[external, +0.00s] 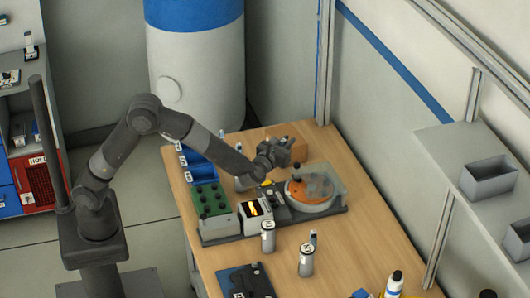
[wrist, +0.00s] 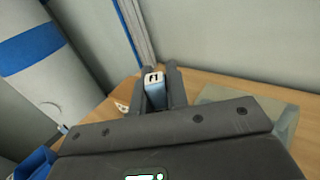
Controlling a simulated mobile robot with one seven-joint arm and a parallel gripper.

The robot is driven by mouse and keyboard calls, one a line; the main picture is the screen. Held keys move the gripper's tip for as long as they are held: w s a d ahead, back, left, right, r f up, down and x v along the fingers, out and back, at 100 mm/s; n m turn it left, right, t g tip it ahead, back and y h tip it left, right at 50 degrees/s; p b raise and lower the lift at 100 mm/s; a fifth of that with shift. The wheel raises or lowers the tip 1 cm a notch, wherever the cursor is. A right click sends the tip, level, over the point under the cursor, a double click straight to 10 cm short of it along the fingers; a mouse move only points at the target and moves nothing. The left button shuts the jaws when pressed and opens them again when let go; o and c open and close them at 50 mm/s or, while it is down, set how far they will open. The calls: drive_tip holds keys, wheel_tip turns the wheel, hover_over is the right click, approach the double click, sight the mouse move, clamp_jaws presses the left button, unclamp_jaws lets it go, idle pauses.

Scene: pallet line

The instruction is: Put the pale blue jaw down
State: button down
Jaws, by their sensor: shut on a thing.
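A pale blue jaw (wrist: 155,95) with a white top and a dark mark stands between my two dark fingers in the wrist view. My gripper (wrist: 160,72) is shut on it; the fingers hide its sides and the gripper body hides its lower end. In the external view my gripper (external: 286,143) is over the far part of the wooden table (external: 349,232), behind the round orange disc unit. The jaw cannot be made out there. How high it is above the table is hard to tell.
Two grey canisters (external: 268,238) (external: 306,262) stand nearer. The table's right side is mostly clear.

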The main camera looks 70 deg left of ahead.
drive_tip(key=w+a+r+n+g+y, duration=0.15)
drive_tip(key=w+a, duration=0.25)
drive_tip(key=a, duration=0.7)
drive_tip(key=w+a+f, duration=0.1)
drive_tip(key=a+f, duration=0.1)
drive_tip(key=a, duration=0.1)
drive_tip(key=w+a+f, duration=0.2)
drive_tip(key=a, duration=0.2)
drive_tip(key=w+a+f, duration=0.1)
drive_tip(key=a+f, duration=0.1)
drive_tip(key=a, duration=0.1)
drive_tip(key=shift+w+a+f, duration=0.15)
drive_tip(key=shift+a+f, duration=0.05)
drive_tip(key=shift+f, duration=1.8)
drive_tip(key=shift+f, duration=0.1)
drive_tip(key=c, duration=1.4)
unclamp_jaws()
